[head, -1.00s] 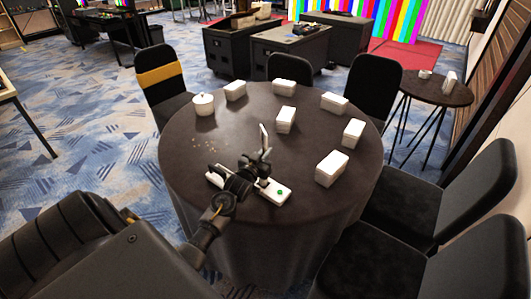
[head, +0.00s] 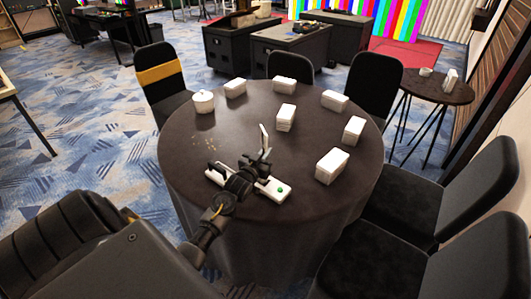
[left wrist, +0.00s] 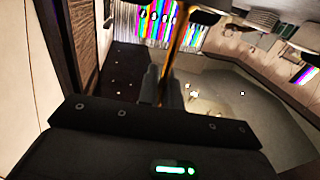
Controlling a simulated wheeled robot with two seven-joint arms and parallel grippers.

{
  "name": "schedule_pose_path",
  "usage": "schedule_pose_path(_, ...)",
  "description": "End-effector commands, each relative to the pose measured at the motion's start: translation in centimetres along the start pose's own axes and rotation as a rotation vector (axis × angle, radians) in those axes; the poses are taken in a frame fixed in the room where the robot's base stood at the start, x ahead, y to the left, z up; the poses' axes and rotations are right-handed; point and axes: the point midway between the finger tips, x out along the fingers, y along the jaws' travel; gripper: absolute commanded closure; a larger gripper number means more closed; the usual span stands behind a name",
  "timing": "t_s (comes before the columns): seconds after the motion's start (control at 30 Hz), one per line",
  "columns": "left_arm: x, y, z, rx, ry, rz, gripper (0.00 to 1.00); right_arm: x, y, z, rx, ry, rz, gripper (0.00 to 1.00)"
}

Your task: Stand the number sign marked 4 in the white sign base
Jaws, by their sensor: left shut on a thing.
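My left gripper (head: 257,162) is over the near middle of the round table and is shut on a thin, pale, upright piece (head: 264,137), seen nearly edge-on. It looks like the sign, but I cannot read a number on it. My right gripper is not in view.
Black chairs (head: 385,226) crowd the right side. The table's left part is mostly clear.

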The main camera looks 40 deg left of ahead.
Motion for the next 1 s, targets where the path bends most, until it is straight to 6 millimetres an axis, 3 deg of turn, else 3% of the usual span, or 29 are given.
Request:
schedule_pose_path(0.97, 0.0, 0.0, 3.0, 0.0, 0.0, 0.0, 1.0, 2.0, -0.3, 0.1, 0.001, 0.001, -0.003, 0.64)
schedule_pose_path(1.0, 0.0, 0.0, 2.9, 0.0, 0.001, 0.0, 0.88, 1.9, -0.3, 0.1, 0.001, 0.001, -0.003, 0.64)
